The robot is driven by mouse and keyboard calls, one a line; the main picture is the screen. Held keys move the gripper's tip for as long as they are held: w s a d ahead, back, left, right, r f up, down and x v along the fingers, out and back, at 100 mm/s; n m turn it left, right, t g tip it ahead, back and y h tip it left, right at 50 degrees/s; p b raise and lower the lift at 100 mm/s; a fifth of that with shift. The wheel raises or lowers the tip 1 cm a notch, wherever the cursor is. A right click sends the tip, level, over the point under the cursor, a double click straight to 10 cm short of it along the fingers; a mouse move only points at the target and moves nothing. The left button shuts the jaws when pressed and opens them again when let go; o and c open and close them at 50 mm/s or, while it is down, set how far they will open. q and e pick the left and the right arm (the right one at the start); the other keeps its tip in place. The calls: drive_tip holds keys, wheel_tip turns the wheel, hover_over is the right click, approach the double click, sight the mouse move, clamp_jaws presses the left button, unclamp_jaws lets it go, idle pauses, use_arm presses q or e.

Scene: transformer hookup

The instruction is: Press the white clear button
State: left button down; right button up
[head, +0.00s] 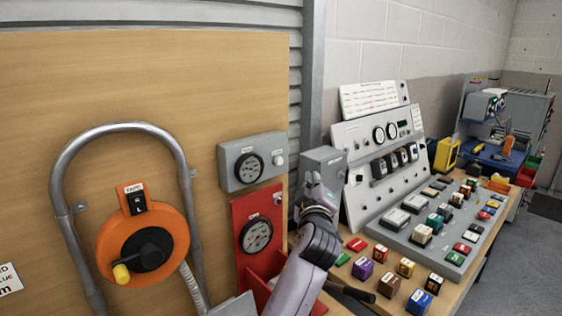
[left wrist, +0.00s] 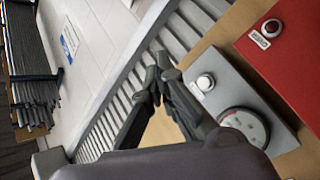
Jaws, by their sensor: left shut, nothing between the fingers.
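The white button (head: 279,160) sits at the right end of a grey gauge box (head: 230,173) on the wooden panel. In the left wrist view it is a round white button (left wrist: 205,82) with a small label I cannot read. My left gripper (head: 313,182) is in front of the wall strip, right of and a little below the button in the head view. Its fingers (left wrist: 162,66) are together and empty, left of the button in the wrist view. They appear apart from it. My right gripper is not in view.
A red gauge box (head: 241,217) with a red button (left wrist: 271,28) hangs under the grey one. An orange reel (head: 118,242) and a bent grey pipe (head: 128,127) are at left. The bench at right holds a sloped control panel (head: 350,133) and many coloured blocks.

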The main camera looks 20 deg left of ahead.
sight(279, 161)
use_arm(q)
drive_tip(key=w+a+p, duration=0.1)
drive_tip(key=w+a, duration=0.3)
drive_tip(key=a, duration=0.2)
drive_tip(key=shift+w+a+p, duration=0.2)
drive_tip(key=shift+a+p, duration=0.1)
drive_tip(key=shift+a, duration=0.05)
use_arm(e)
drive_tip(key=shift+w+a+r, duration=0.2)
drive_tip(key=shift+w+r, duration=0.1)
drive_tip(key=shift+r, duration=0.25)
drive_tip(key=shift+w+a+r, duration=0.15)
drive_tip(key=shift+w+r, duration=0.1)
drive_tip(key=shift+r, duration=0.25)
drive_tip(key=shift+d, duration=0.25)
use_arm(q)
drive_tip(key=shift+w+a, duration=0.25)
drive_tip(key=shift+a, duration=0.1)
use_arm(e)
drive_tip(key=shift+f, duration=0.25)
